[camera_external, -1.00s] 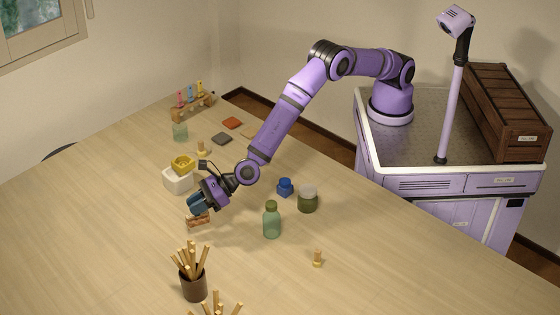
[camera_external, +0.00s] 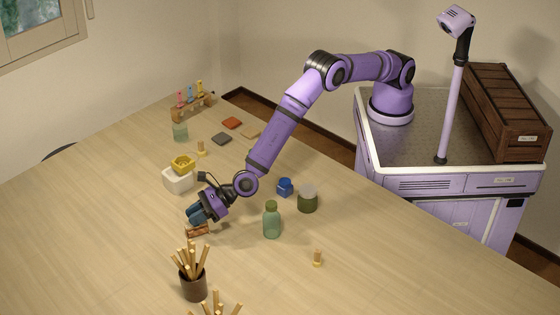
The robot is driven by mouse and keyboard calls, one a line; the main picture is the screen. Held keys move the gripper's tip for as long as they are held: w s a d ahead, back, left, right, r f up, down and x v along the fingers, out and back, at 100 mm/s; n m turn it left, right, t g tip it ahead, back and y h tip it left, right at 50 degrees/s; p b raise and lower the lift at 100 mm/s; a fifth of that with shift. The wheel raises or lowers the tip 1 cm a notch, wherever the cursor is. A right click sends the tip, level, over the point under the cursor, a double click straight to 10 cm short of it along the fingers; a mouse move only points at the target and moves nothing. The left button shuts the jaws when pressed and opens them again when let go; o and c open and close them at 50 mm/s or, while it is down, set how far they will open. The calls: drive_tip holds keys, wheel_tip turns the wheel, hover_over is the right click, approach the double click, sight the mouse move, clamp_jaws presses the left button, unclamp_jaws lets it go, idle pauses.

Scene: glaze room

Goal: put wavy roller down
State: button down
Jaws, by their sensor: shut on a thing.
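The wavy roller (camera_external: 198,231) is a small reddish-brown piece at the left middle of the table (camera_external: 110,240). My gripper (camera_external: 195,222) points down and to the left and is shut on it. The dark fingers cover the roller's upper side. The roller is low, at or just above the table top; I cannot tell whether it touches.
A brown cup of sticks (camera_external: 193,286) stands close in front. A white block (camera_external: 177,180) with a yellow piece (camera_external: 183,163) is behind. A green bottle (camera_external: 271,222), olive jar (camera_external: 307,200) and blue pot (camera_external: 285,187) stand to the right. The table's left is clear.

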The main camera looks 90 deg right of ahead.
drive_tip(key=shift+s+d+f, duration=0.1)
drive_tip(key=shift+f, duration=0.5)
drive_tip(key=c, duration=1)
unclamp_jaws()
drive_tip(key=shift+f, duration=0.15)
drive_tip(key=shift+r, duration=0.8)
drive_tip(key=v, duration=1.2)
drive_tip(key=shift+r, duration=0.2)
